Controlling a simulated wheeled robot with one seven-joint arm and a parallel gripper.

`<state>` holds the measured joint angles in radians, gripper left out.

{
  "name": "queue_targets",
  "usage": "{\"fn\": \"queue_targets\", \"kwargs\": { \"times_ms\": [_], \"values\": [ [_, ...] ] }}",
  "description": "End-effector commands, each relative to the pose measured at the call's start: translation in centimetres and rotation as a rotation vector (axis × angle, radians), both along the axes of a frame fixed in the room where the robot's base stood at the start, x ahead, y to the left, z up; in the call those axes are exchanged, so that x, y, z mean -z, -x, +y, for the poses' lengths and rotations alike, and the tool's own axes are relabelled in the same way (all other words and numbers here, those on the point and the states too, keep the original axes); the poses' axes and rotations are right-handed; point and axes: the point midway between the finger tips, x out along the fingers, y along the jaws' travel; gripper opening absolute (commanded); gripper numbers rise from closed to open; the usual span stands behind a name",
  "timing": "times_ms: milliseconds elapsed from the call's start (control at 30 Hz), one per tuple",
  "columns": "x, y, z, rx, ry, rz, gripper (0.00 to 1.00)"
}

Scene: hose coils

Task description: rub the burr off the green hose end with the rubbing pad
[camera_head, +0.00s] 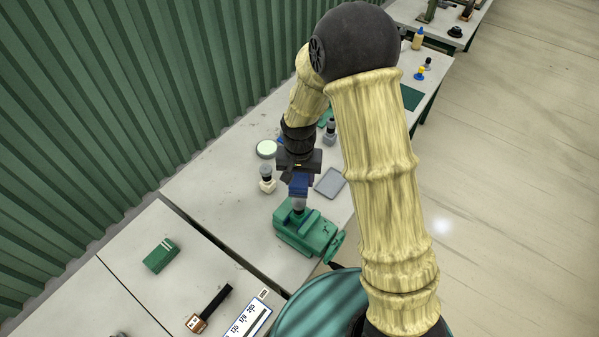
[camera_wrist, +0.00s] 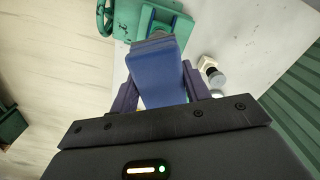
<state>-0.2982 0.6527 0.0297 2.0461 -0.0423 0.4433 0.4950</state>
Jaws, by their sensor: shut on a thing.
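My gripper (camera_head: 299,176) is shut on a blue block-shaped pad (camera_head: 300,187), which I take for the rubbing pad; it also fills the middle of the wrist view (camera_wrist: 158,75). The pad is held just above a green vise (camera_head: 304,236), which shows at the top of the wrist view (camera_wrist: 125,18). A grey rounded piece (camera_head: 299,204) shows between the pad and the vise; I cannot tell whether the pad touches it. I cannot make out the green hose end or its burr; the pad and gripper cover that spot.
A white fitting with a grey top (camera_head: 267,180), a grey tray (camera_head: 330,182) and a pale round dish (camera_head: 266,149) stand near my gripper. A grey fitting (camera_head: 330,134) stands behind. A green block (camera_head: 160,256) and a black-handled tool (camera_head: 208,309) lie on the nearer table.

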Motion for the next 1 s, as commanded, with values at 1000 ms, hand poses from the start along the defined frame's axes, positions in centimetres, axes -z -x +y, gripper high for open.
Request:
{"fn": "queue_targets", "kwargs": {
  "times_ms": [1000],
  "values": [
    [5.3, 0.1, 0.0, -0.001, 0.0, 0.0, 0.29]
  ]
}}
